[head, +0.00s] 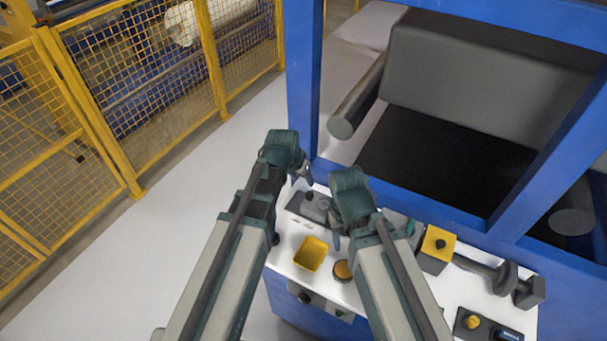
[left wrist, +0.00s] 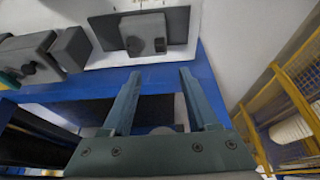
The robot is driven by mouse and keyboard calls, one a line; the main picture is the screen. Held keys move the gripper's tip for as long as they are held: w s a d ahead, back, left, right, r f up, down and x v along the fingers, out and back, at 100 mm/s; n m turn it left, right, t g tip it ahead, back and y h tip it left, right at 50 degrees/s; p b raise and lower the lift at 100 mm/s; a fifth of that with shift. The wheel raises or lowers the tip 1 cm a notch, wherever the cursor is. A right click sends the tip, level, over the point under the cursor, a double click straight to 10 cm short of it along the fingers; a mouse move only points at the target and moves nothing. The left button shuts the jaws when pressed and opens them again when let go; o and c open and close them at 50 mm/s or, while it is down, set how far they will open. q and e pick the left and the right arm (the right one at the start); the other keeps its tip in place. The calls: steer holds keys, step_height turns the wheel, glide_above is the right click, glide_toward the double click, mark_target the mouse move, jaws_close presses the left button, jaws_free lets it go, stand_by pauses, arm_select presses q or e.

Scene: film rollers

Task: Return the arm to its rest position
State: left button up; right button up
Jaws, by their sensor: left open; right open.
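My left gripper (head: 302,170) is at the far end of my left arm, above the back left corner of the white worktop (head: 290,262). Its wrist hides most of it in the head view. In the left wrist view its two fingers (left wrist: 160,88) are apart with nothing between them. My right gripper (head: 368,228) is over the middle of the worktop, largely hidden by its own wrist and arm. Teal finger parts show on both sides of that arm, and no held object is visible.
On the worktop are a grey device (head: 315,207), a yellow tray (head: 311,254), an orange-topped round item (head: 343,270), a yellow box (head: 437,245) and a dark spindle (head: 490,272). A blue frame (head: 303,80) with rollers stands behind. Yellow fencing (head: 212,60) is left, beyond clear floor.

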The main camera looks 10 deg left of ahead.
arm_select(q)
steer(key=shift+r, duration=0.1)
stand_by(0.4)
steer(key=s+d+f+g+y, duration=0.1)
steer(key=s+d+g+y, duration=0.1)
steer(key=s, duration=1.7)
steer(key=shift+f+n+g+y, duration=0.3)
steer(key=shift+g+y, duration=0.3)
steer(key=shift+g, duration=0.6)
